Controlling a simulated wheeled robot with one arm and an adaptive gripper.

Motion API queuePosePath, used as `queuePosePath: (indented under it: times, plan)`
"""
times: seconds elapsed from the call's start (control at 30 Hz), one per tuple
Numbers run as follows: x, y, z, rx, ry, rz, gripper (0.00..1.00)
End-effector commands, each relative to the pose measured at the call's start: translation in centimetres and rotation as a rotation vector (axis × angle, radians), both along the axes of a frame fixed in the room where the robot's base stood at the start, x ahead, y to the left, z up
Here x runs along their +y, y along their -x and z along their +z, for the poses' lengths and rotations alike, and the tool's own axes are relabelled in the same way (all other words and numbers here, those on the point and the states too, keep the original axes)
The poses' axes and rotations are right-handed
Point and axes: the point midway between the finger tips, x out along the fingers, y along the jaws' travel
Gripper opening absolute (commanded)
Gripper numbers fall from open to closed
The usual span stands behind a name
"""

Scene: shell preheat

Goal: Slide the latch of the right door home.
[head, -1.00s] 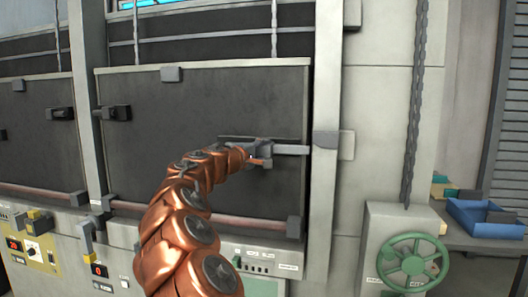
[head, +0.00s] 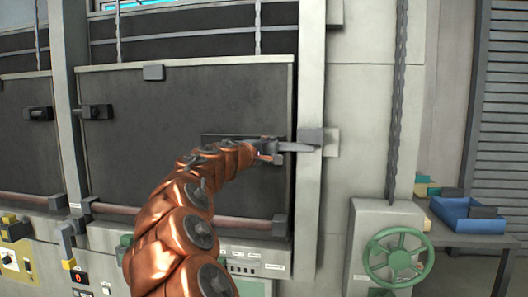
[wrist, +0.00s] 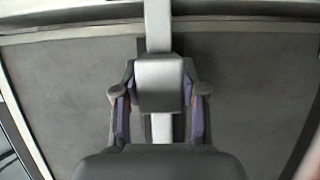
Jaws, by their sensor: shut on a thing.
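The right door (head: 140,160) is a dark panel in a light frame, standing shut. Its latch is a grey horizontal bar (head: 297,147) on the door's right side. My gripper (head: 265,151) is shut on the latch's block. In the wrist view, the fingers of my gripper (wrist: 160,92) lie on both sides of the grey latch block (wrist: 160,72), and the silver bar (wrist: 158,25) runs beyond the door's edge.
A second dark door (head: 25,135) is at the left. A green handwheel (head: 398,256) stands on a grey box at lower right. A blue bin (head: 468,216) sits on a table behind it. A chain (head: 397,100) hangs right of the post. Control panels line the bottom.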

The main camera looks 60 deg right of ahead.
Motion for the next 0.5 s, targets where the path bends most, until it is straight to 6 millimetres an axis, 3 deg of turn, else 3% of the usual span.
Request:
queuePosePath:
  times: [0.07, 0.1, 0.3, 0.5]
  plan:
    - [-0.14, 0.43, 0.03, 0.0, -0.001, -0.01, 0.0]
    - [-0.15, 0.44, 0.02, 0.0, -0.001, -0.009, 0.45]
    - [-0.04, 0.2, -0.01, 0.0, -0.001, -0.005, 0.66]
    - [-0.03, 0.12, -0.01, 0.0, -0.001, -0.004, 0.67]
